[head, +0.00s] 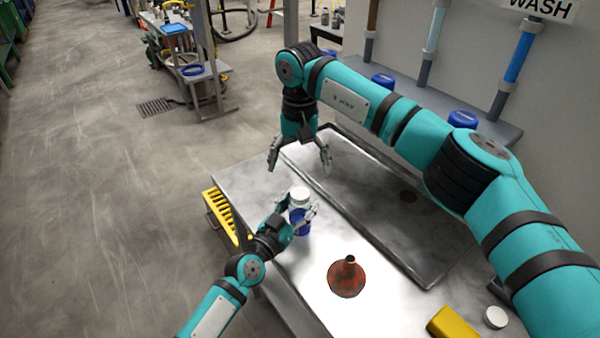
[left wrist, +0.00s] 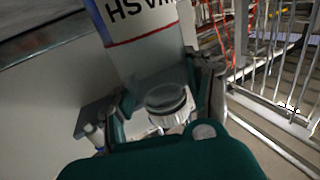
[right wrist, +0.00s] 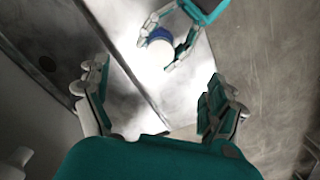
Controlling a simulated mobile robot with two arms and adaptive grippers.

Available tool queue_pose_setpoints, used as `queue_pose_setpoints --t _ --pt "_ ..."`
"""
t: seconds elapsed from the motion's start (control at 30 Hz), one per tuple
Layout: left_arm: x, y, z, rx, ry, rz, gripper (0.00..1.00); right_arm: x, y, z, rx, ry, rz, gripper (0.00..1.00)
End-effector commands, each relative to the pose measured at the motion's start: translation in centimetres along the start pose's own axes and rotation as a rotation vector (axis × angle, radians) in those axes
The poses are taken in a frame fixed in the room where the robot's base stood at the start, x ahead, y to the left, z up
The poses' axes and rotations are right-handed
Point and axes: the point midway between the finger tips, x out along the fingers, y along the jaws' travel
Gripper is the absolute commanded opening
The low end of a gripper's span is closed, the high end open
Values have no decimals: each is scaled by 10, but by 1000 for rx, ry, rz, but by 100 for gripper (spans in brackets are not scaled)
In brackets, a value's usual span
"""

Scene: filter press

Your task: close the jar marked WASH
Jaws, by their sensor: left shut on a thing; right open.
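My left gripper (head: 303,212) is shut on a small jar (head: 300,194) with a pale round top and blue lower part. The jar is over the near-left part of the metal bench; its pale top also shows in the right wrist view (right wrist: 162,53). I cannot tell whether that top is a lid. In the left wrist view, a pale surface (left wrist: 145,40) bears upside-down lettering that seems to read WASH, above a clear round edge between the fingers. My right gripper (head: 299,162) is open and empty, pointing down beyond the jar. A white disc (head: 495,317), possibly a lid, lies front right.
A rust-red funnel (head: 347,277) stands on the metal bench (head: 300,265). A yellow block (head: 452,324) lies near the white disc. A recessed tray (head: 385,205) runs behind. Blue-topped containers (head: 462,118) stand on the wall shelf, under a WASH sign (head: 540,8). A yellow rack (head: 227,218) hangs at the bench's left.

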Motion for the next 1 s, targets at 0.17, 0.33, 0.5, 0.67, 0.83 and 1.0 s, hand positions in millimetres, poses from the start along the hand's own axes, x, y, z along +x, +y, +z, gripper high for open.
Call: queue_pose_setpoints --t 0.17,0.33,0.5,0.67,0.83,1.0 --pt "0 0 1 -1 -2 1 0 -41 0 -1 1 4 -1 93" --pt "0 0 1 -1 -2 1 0 -68 0 0 1 2 0 93" --pt "0 0 1 -1 -2 1 0 -80 0 0 -1 0 0 93" --pt "0 0 1 -1 -2 1 0 -81 0 0 -1 -1 0 93" --pt "0 0 1 -1 -2 0 56 -81 0 0 0 0 0 93" --pt "0 0 1 0 -1 0 79 -81 0 0 0 0 0 93"
